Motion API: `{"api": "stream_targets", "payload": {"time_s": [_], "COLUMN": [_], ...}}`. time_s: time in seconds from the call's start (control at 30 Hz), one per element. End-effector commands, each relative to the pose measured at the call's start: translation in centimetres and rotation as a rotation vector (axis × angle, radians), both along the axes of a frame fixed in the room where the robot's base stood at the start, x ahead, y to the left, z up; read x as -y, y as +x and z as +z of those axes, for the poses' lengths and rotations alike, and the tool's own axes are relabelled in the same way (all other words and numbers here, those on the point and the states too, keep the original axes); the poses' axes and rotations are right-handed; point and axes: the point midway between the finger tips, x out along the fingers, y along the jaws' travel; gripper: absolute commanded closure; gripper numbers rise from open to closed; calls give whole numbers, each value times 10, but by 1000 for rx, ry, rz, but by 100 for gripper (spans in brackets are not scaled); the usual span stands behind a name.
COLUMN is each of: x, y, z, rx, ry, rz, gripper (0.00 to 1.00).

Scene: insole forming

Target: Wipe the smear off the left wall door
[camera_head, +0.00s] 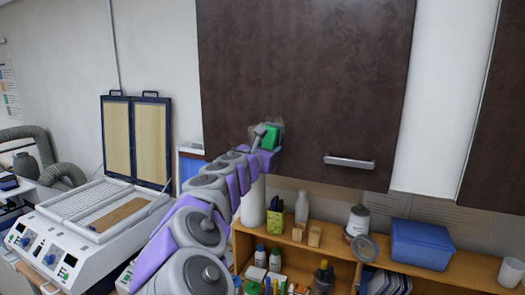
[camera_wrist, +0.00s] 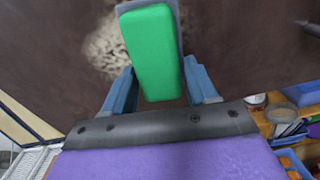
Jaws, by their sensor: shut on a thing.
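The left wall door (camera_head: 310,80) is a dark brown cabinet door with a metal handle (camera_head: 349,162) low on its right side. A pale beige smear (camera_wrist: 105,48) shows on the door in the wrist view, left of and partly behind the sponge. In the head view only a faint trace of it shows around the gripper. My gripper (camera_wrist: 155,85) is shut on a green sponge (camera_wrist: 152,50) with a grey backing. The sponge also shows in the head view (camera_head: 272,137), close against the lower door. I cannot tell if it touches.
Below the door, a wooden shelf (camera_head: 336,248) holds bottles, a blue box (camera_head: 421,245) and a white cup (camera_head: 511,272). A white machine (camera_head: 90,235) with an open framed lid stands at left. Another dark door (camera_head: 503,140) hangs at right.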

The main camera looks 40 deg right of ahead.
Motion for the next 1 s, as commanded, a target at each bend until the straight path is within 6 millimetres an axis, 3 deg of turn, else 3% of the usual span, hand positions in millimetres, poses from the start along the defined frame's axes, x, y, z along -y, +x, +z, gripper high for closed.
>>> {"api": "stream_targets", "payload": {"time_s": [0.5, 1.0], "x": [17, 16], "y": [-34, -33], "z": [0, 18], "rx": [1, -1], "ry": [0, 0], "rz": [-4, -2], "gripper": [67, 67]}}
